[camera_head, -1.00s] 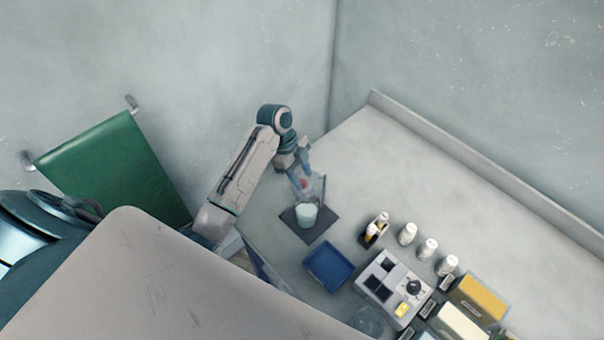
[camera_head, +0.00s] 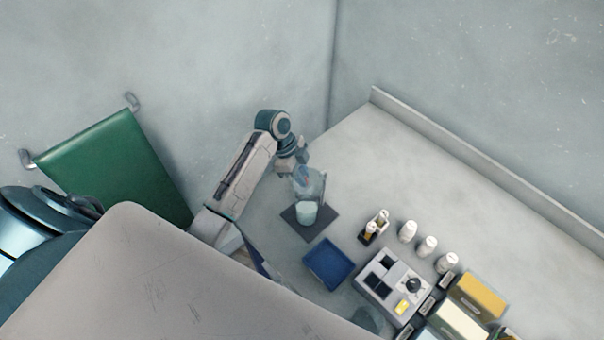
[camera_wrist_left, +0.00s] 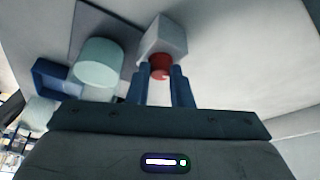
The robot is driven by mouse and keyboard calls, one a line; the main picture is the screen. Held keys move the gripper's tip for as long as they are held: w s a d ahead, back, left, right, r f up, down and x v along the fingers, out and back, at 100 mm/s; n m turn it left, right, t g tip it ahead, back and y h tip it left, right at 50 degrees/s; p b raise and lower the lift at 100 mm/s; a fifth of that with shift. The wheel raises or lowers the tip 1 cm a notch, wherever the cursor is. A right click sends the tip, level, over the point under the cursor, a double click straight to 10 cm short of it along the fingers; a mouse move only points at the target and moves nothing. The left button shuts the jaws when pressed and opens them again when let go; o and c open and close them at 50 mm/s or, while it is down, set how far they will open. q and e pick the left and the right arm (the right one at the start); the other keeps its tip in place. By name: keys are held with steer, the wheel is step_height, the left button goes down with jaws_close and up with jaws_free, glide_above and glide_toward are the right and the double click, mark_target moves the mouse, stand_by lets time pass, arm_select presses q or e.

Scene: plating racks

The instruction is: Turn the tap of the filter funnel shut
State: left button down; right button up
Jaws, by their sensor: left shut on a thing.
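The filter funnel (camera_head: 313,187) is a clear vessel standing over a beaker (camera_head: 306,213) of pale blue-green, at the back of the bench. The beaker also shows in the left wrist view (camera_wrist_left: 100,64), left of the fingers. The red tap (camera_wrist_left: 159,63) sits on a pale block-like body (camera_wrist_left: 164,36) in that view. My left gripper (camera_wrist_left: 160,76) is shut on the red tap, with one blue finger on each side of it. In the head view my left gripper (camera_head: 300,171) reaches the funnel from the upper left and hides the tap.
A dark mat (camera_head: 303,233) lies under the beaker. In front are a blue tray (camera_head: 329,264), a grey control box (camera_head: 393,288), a small bottle holder (camera_head: 375,226) and several white bottles (camera_head: 408,231). The bench behind the funnel is clear up to the raised edge (camera_head: 470,164).

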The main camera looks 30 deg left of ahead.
arm_select(q)
steer(key=shift+n+t, duration=0.4)
steer(key=shift+n, duration=0.6)
steer(key=c, duration=1.3)
jaws_free()
steer(key=shift+r, duration=0.1)
steer(key=shift+a+r+b, duration=0.2)
steer(key=shift+r+b, duration=0.1)
steer(key=b+v, duration=0.3)
steer(key=v, duration=0.7)
steer(key=shift+d, duration=0.2)
